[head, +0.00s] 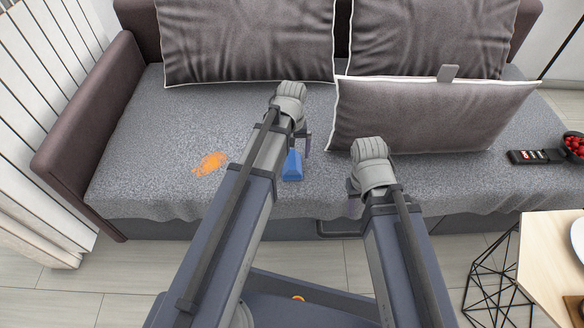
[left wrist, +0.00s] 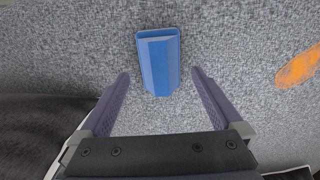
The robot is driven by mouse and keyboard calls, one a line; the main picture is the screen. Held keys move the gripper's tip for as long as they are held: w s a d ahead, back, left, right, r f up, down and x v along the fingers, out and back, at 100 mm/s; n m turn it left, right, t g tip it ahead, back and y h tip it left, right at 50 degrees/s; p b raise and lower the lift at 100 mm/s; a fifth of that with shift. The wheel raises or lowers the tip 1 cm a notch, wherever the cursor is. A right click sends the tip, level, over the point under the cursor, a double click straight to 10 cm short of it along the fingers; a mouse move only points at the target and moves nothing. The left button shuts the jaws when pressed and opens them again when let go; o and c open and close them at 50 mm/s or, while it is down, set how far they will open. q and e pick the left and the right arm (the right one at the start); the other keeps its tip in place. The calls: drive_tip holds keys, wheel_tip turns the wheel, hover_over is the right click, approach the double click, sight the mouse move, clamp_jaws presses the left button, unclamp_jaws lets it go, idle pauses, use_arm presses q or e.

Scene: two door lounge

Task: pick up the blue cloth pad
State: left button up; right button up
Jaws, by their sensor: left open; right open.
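The blue cloth pad (head: 292,166) lies on the grey sofa seat, partly hidden by my left arm in the head view. In the left wrist view the pad (left wrist: 158,62) shows whole, a small blue piece with angled faces that narrows toward the gripper. My left gripper (left wrist: 160,74) is open and empty, with the pad lined up between its fingers in the picture. I cannot tell how far above the pad it is. My right gripper (head: 354,207) is by the front edge of the seat, right of the pad, mostly hidden by its own wrist.
An orange stain (head: 210,163) is on the seat left of the pad. A grey cushion (head: 430,115) leans on the seat at the right, near both arms. A remote (head: 535,157) and a bowl of red fruit (head: 574,145) are far right. A wooden table (head: 548,262) stands front right.

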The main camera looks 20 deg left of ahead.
sight(292, 160)
use_arm(q)
drive_tip(key=shift+w+f+b, duration=0.1)
drive_tip(key=shift+f+b, duration=2.5)
drive_tip(key=shift+f, duration=0.05)
drive_tip(key=shift+r, duration=0.1)
drive_tip(key=c, duration=1.2)
